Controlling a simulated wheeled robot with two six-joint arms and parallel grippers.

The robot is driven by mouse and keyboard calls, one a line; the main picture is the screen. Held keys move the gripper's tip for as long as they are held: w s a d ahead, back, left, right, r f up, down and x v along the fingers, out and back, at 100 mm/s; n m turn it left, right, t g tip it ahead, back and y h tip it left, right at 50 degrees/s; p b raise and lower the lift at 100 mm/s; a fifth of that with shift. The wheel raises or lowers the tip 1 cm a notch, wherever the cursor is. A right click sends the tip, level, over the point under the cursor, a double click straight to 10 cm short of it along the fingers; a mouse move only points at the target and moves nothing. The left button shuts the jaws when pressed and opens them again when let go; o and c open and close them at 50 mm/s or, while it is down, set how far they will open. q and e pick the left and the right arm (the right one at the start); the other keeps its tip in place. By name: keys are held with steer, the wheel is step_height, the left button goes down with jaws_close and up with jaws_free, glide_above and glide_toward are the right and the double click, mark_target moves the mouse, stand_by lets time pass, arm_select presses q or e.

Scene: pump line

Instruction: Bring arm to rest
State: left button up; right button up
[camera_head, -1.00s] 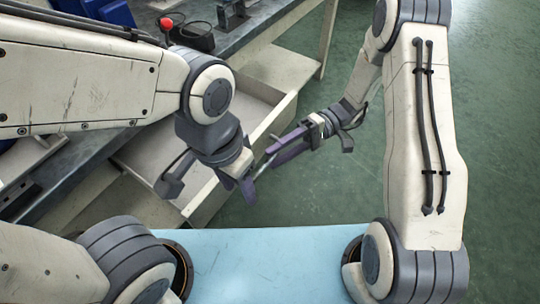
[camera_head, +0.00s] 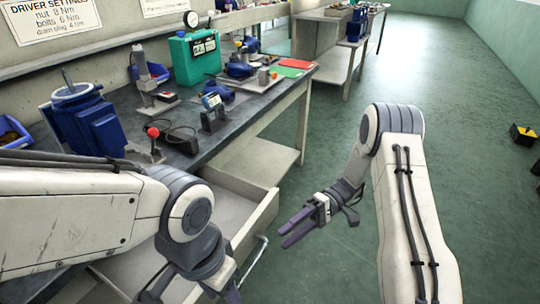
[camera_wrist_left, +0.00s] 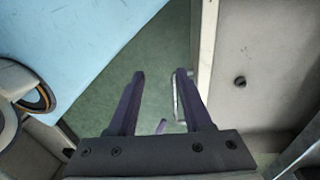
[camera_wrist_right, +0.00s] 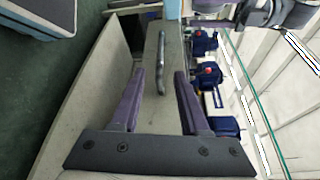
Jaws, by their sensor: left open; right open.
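My right gripper (camera_head: 297,228) shows in the head view over the green floor, just right of an open drawer. Its two purple fingers are apart and empty in the right wrist view (camera_wrist_right: 158,75), where the drawer's bar handle (camera_wrist_right: 161,62) appears beyond them. My left gripper (camera_wrist_left: 158,75) is open and empty in the left wrist view, above the floor beside the drawer. In the head view it is low in the picture and its fingertips are mostly cut off. The open drawer (camera_head: 222,212) sits under the workbench, its handle (camera_head: 255,262) facing right.
The workbench (camera_head: 235,112) holds a blue pump (camera_head: 85,120), a teal case (camera_head: 194,55), a red-knobbed device (camera_head: 153,140) and red and green sheets. Open green floor (camera_head: 330,130) lies to the right. A yellow-black object (camera_head: 524,134) stands on the floor at the far right.

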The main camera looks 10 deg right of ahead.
steer(key=s+a+r+n+t+h, duration=0.2)
steer(key=s+a+r+t+h, duration=0.15)
steer(key=s+h, duration=0.4)
steer(key=s+a+r+n+t+h, duration=0.1)
steer(key=s+a+r+t+h, duration=0.1)
steer(key=s+r+t+h, duration=0.55)
step_height(320, 180, up, 27)
steer(key=s+g+y+p, duration=0.1)
steer(key=g+p, duration=0.1)
steer(key=p, duration=2.7)
steer(key=shift+s+d+y, duration=0.2)
steer(key=shift+d+y, duration=0.05)
steer(key=shift+y, duration=0.05)
